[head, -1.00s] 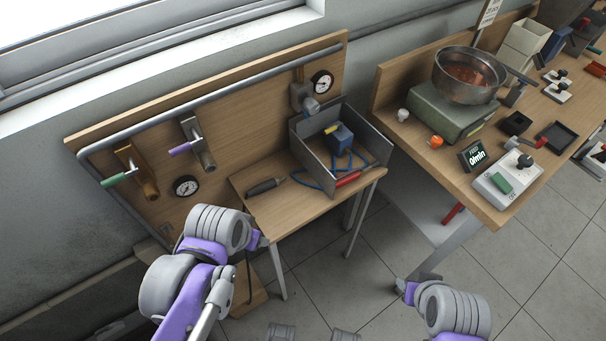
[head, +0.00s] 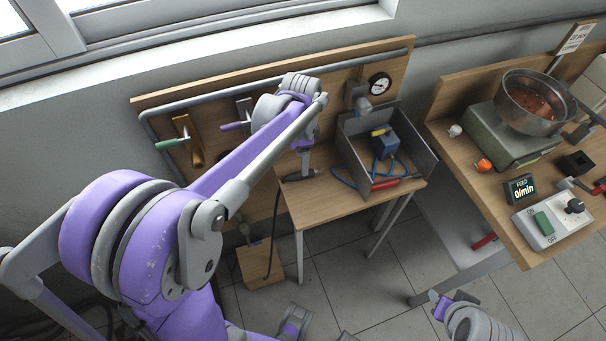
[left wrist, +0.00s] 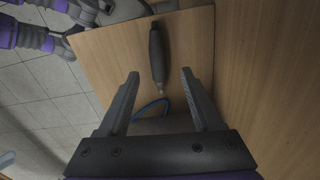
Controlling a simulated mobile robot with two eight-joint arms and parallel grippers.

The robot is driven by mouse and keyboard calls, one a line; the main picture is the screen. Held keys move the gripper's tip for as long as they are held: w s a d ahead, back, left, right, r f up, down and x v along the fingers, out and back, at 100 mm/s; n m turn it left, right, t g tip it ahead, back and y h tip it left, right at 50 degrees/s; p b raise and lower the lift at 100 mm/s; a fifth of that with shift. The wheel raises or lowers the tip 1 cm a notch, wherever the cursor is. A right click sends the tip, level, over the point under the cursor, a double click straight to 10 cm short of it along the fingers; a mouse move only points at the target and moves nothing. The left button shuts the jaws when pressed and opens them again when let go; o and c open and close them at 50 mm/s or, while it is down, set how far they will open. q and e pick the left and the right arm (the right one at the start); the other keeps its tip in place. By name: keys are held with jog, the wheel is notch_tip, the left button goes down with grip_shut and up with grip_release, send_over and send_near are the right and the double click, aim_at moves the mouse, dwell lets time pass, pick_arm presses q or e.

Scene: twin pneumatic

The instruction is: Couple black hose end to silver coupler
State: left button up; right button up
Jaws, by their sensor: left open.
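The black hose end (head: 299,176), a dark ribbed grip with a small metal tip, lies on the small wooden table. In the left wrist view the hose end (left wrist: 157,55) lies ahead of the open fingers, roughly in line with the gap between them. My left gripper (head: 306,167) points down just above it, open and empty. The gripper also shows in the left wrist view (left wrist: 160,78). The silver coupler on the board is mostly hidden behind my left arm; its purple lever (head: 233,126) shows. My right gripper (head: 438,297) is low at the right, its jaws unclear.
A brass coupler (head: 195,152) with a green lever is left on the board. A grey open box (head: 349,152) with a blue block (head: 386,148), blue hose and red-handled piece stands right of the hose end. A second bench (head: 490,205) stands farther right. The small table's front is clear.

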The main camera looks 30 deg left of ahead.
pick_arm(q)
jog(key=f, duration=0.6)
jog(key=shift+d, duration=0.25)
jog(key=shift+r, duration=0.1)
grip_shut()
